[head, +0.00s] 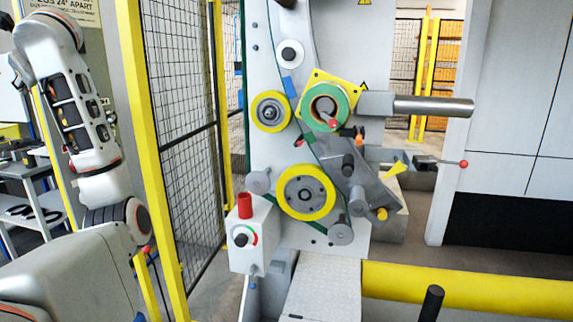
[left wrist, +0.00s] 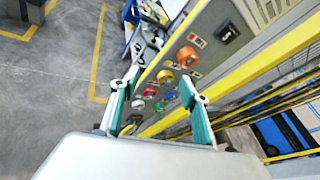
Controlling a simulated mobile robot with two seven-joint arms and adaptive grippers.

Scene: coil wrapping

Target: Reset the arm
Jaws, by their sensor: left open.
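My left arm shows at the left side of the head view, bent, with its upper part raised beside the yellow-framed fence. Its gripper is not visible there. In the left wrist view, my left gripper (left wrist: 159,78) is open, its two teal-lined fingers apart with nothing held between them. A grey control panel (left wrist: 212,50) with several coloured buttons lies beyond the fingers. I cannot tell whether a finger touches it. My right arm and right gripper are in neither view.
A yellow fence post (head: 150,150) and mesh fence (head: 185,110) stand right of my left arm. The coil-wrapping machine (head: 262,65) stands in the middle, with a red-capped control box (head: 262,240) and a yellow horizontal tube (head: 470,288). Grey floor (left wrist: 50,95) is open at left in the wrist view.

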